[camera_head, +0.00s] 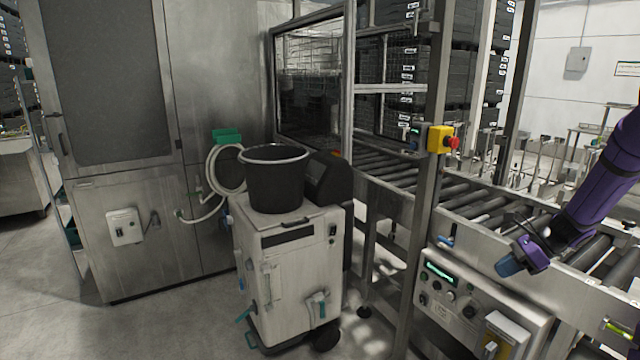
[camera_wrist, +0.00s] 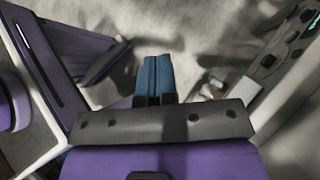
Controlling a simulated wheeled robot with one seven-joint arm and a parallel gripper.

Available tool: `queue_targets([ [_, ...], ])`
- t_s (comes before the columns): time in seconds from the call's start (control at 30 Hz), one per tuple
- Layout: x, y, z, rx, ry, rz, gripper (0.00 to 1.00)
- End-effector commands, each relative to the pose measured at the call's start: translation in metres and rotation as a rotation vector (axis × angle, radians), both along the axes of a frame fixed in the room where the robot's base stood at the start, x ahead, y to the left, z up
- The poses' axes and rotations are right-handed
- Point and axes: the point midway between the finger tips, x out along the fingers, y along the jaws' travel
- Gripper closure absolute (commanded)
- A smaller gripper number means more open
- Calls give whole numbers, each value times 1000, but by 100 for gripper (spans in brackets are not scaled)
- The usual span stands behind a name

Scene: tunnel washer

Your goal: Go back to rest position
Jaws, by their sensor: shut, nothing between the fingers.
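My gripper (camera_head: 510,266) is at the right of the head view, at the end of my purple arm. It hangs in front of the roller conveyor's side rail, above the control panel. Its blue fingers point down and to the left. In the wrist view the two blue fingers (camera_wrist: 153,76) lie side by side, closed together with nothing between them. The blurred grey floor shows beyond the fingertips.
A roller conveyor (camera_head: 470,207) runs along the right. A control panel (camera_head: 455,300) sits below its rail. A yellow box with a red button (camera_head: 441,139) is on a post. A white cabinet (camera_head: 290,262) carries a black bucket (camera_head: 274,182). Open floor (camera_head: 150,325) lies at lower left.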

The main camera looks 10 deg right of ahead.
Motion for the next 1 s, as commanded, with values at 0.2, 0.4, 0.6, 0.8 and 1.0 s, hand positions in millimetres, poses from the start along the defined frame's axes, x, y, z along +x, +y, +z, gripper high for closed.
queue_targets([
  [0.2, -13, 51, 69, -181, -128, 266, 100],
  [0.4, -37, 95, 122, -331, -244, 506, 100],
  [0.6, -68, 135, 167, -477, -362, 743, 100],
  [0.8, -107, 169, 204, -617, -479, 978, 100],
  [1.0, -151, 197, 233, -756, -597, 1206, 100],
])
